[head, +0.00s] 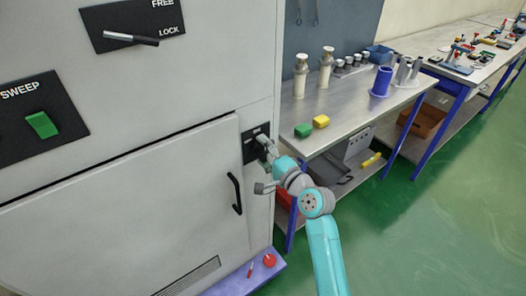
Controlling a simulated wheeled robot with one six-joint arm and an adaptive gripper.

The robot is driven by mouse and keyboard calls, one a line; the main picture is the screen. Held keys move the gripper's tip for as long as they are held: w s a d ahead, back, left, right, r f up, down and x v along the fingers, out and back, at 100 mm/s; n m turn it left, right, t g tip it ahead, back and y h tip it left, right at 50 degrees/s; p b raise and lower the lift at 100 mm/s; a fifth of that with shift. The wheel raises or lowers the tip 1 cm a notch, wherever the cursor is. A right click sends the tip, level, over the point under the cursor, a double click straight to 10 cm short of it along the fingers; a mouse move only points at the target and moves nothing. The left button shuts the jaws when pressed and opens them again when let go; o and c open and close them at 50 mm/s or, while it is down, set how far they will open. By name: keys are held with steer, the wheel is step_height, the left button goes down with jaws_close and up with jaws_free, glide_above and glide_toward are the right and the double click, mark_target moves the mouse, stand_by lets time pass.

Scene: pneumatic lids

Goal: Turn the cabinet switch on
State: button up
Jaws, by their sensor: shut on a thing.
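The cabinet (140,150) is a large light-grey box filling the left of the head view. A small black switch plate (248,150) with tiny pale lettering, too small to read, sits on its right front edge. My gripper (265,143) is at this plate, reaching in from the right, and is shut on the cabinet switch. The fingers and wrist hide the switch itself, so its position cannot be told.
The cabinet also carries a FREE/LOCK lever (131,38), a green SWEEP rocker (42,125) and a door with a black handle (235,194). A metal workbench (340,110) holding parts stands right behind my gripper. Green floor (430,230) is clear at right.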

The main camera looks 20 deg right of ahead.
stand_by(0.4)
steer(key=o, duration=0.9)
steer(key=v, duration=1.2)
